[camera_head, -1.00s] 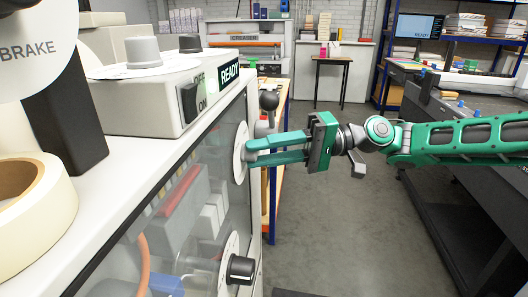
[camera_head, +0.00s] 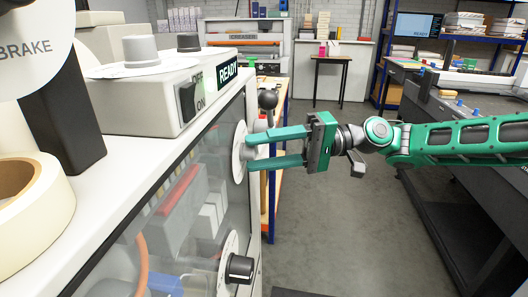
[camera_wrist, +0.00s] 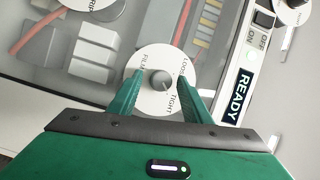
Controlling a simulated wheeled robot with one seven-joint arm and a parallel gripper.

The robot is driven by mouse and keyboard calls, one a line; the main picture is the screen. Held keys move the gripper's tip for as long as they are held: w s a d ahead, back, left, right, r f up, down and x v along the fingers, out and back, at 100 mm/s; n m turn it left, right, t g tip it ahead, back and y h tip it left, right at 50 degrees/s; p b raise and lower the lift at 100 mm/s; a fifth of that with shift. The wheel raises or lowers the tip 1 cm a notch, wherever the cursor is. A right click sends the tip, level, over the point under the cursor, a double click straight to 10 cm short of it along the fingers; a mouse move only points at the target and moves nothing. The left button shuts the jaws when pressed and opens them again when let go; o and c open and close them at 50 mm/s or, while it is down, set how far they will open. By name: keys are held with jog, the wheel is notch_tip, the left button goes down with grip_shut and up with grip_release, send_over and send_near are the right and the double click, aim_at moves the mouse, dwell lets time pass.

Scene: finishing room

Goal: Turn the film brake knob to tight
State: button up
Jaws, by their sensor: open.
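The film brake knob (camera_wrist: 160,80) is a small grey knob on a white round dial (camera_wrist: 146,98), lettered FILM, LOOSE and TIGHT in the wrist view. A small mark on the knob appears to point toward the TIGHT side, but it is too small to be sure. In the head view the dial (camera_head: 238,153) sits on the machine's clear front panel. My gripper (camera_head: 249,151) is open, its green fingers above and below the knob. In the wrist view my fingers (camera_wrist: 159,84) stand on either side of the knob, with a gap to it.
A black knob (camera_head: 240,268) on another white dial is lower on the same panel. A READY display (camera_head: 228,72) and an ON/OFF switch (camera_head: 187,101) are on the box above. A black ball-ended lever (camera_head: 268,99) stands just beyond my fingers. The floor (camera_head: 340,220) to the right is clear.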

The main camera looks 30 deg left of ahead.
jog(key=v, duration=1.1)
jog(key=shift+f, duration=0.1)
